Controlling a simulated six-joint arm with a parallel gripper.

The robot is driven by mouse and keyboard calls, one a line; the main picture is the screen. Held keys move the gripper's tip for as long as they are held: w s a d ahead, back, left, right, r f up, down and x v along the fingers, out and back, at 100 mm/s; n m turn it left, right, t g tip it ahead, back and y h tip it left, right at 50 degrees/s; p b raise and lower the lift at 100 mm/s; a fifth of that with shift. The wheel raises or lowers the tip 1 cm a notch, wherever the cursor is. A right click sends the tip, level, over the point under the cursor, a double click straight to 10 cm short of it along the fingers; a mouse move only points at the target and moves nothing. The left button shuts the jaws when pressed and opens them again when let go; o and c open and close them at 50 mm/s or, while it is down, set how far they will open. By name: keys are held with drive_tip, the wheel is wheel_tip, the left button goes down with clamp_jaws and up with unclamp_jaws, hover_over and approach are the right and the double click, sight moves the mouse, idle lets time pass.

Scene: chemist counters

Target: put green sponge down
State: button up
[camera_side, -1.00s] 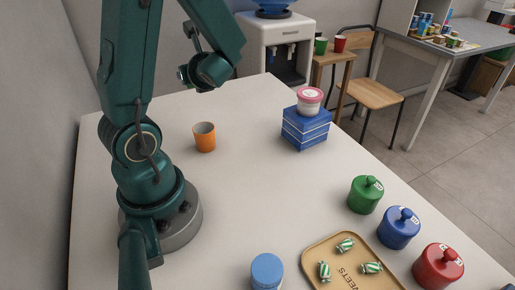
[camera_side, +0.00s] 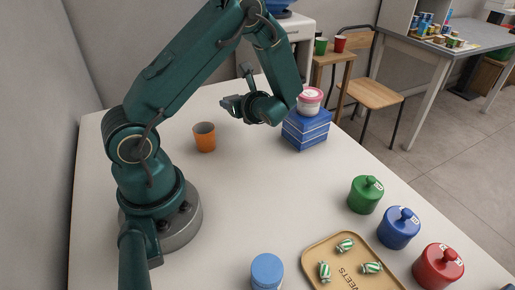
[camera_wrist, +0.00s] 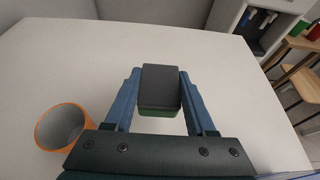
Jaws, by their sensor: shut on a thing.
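My gripper (camera_wrist: 160,95) is shut on the green sponge (camera_wrist: 158,112) in the wrist view. The sponge shows a dark grey upper face with a thin green edge below, between the two blue fingers. In the side view my gripper (camera_side: 229,106) is above the far part of the white table (camera_side: 215,190), between the orange cup and the blue boxes. The sponge is too small or hidden to make out in the side view. The table beneath the fingers looks bare in the wrist view.
An orange cup (camera_side: 204,137) stands near my gripper; it also shows in the wrist view (camera_wrist: 62,128). Blue boxes (camera_side: 306,130) bear a pink-lidded tub (camera_side: 309,100). Green (camera_side: 365,195), blue (camera_side: 399,228) and red jars (camera_side: 438,267) and a sweets tray (camera_side: 320,246) stand at the front right.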

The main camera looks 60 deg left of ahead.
sight(243, 126)
drive_tip(key=shift+w+d+f, duration=0.2)
drive_tip(key=shift+w+f, duration=0.15)
drive_tip(key=shift+w, duration=0.1)
drive_tip(key=shift+w+d+f, duration=0.15)
drive_tip(key=shift+w+f, duration=0.15)
drive_tip(key=shift+w, duration=0.15)
drive_tip(key=shift+f, duration=1.95)
drive_tip(key=o, duration=1.3)
drive_tip(key=shift+f, duration=0.1)
drive_tip(key=shift+o, duration=0.2)
